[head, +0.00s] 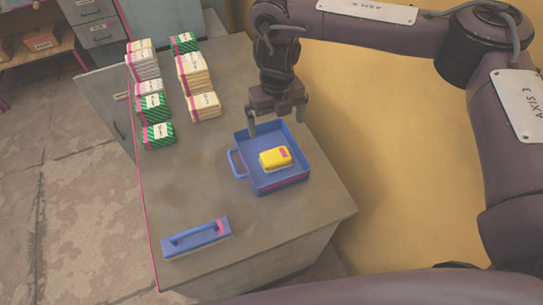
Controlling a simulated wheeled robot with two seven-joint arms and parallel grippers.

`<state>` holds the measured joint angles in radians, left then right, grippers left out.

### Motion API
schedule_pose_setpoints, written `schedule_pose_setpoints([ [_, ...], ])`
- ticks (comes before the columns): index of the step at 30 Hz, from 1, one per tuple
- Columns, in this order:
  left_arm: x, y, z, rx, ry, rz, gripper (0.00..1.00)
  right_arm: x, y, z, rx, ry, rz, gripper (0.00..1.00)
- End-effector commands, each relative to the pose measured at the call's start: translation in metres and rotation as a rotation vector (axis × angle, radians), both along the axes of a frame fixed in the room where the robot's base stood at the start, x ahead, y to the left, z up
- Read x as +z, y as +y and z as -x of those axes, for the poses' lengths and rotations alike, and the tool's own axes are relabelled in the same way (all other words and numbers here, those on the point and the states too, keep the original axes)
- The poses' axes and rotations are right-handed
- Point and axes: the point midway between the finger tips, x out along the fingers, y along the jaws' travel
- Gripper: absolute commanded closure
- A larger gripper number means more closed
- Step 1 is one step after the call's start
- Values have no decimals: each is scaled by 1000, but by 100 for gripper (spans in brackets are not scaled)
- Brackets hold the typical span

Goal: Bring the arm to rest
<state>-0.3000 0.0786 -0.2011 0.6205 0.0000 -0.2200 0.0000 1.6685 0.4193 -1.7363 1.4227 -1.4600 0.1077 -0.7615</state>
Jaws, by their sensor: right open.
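My right gripper (276,120) points down over the far side of a blue tray (236,161). Its two fingers are spread apart with nothing between them. The right arm (375,30) reaches in from the right and across the top of the picture. My left gripper is not in view.
A blue bar-shaped piece (196,238) with a handle and a pink mark lies near the table's front left. Stacks of green-striped packs (158,135) and cream packs (204,106) stand at the back left. The table (190,190) between is clear. A yellow wall (385,150) is on the right.

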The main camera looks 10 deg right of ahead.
Motion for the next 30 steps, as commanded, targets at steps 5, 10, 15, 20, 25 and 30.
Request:
schedule_pose_setpoints([
  [5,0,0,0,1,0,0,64,17,0,0,0,-1,1,0],
  [10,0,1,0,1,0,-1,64,20,0,0,-1,1,0,0],
  [15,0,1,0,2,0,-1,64,20,0,0,0,1,0,0],
  [20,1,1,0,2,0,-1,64,20,0,0,0,1,0,0],
  [25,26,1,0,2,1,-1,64,45,0,0,0,0,0,0],
  [30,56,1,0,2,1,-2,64,75,0,0,0,0,0,0],
])
